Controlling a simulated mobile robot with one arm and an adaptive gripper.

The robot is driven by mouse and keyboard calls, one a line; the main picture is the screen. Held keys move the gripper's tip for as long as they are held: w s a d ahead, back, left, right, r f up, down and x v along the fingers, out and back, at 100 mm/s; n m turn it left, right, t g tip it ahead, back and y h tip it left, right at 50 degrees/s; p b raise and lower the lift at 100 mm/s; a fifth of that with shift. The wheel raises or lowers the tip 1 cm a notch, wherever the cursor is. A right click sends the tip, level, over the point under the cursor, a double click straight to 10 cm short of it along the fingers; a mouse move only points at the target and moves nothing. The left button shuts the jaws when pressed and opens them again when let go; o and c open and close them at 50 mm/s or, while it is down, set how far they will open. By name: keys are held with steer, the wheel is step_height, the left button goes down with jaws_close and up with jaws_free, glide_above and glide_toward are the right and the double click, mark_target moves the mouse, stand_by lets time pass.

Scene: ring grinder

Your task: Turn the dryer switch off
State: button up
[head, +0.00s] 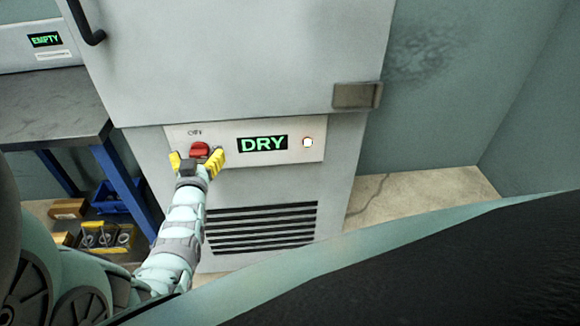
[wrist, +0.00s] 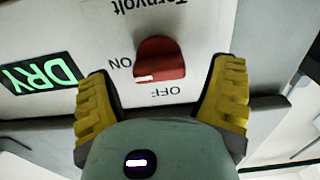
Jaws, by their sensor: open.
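The red dryer switch (head: 200,149) is a rotary knob on the panel of the grey dryer. In the wrist view the knob (wrist: 162,57) sits between my fingers, with the labels ON to its left and OFF below it. A white mark shows on the knob's lower left; I cannot tell for sure which label it points to. My gripper (head: 196,158) is open, its yellow fingers on either side of the knob, with visible gaps in the wrist view (wrist: 164,75). The display (head: 262,143) reads DRY in green, and a small lamp (head: 308,142) beside it is lit.
The dryer door (head: 230,60) is above the panel, with a latch block (head: 357,95) at right. A vent grille (head: 262,228) is below. A workbench (head: 50,105) stands at left, with bins and boxes under it. Floor (head: 400,205) shows at right.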

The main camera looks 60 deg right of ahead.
steer(key=shift+d, duration=0.15)
steer(key=shift+c, duration=0.2)
steer(key=c, duration=1.2)
steer(key=shift+o, duration=0.2)
steer(key=shift+w+f+n+b, duration=0.1)
steer(key=shift+f+n+b, duration=0.1)
steer(key=shift+n+b, duration=0.25)
steer(key=n+b, duration=0.3)
steer(key=shift+f, duration=0.1)
steer(key=n+b, duration=0.1)
steer(key=b, duration=0.1)
steer(key=n+b, duration=0.4)
steer(key=shift+w+a+f, duration=0.1)
steer(key=shift+w+a, duration=0.05)
steer(key=shift+a, duration=0.1)
steer(key=n+b, duration=0.5)
steer(key=n, duration=0.4)
steer(key=shift+b, duration=0.35)
steer(key=shift+n, duration=0.25)
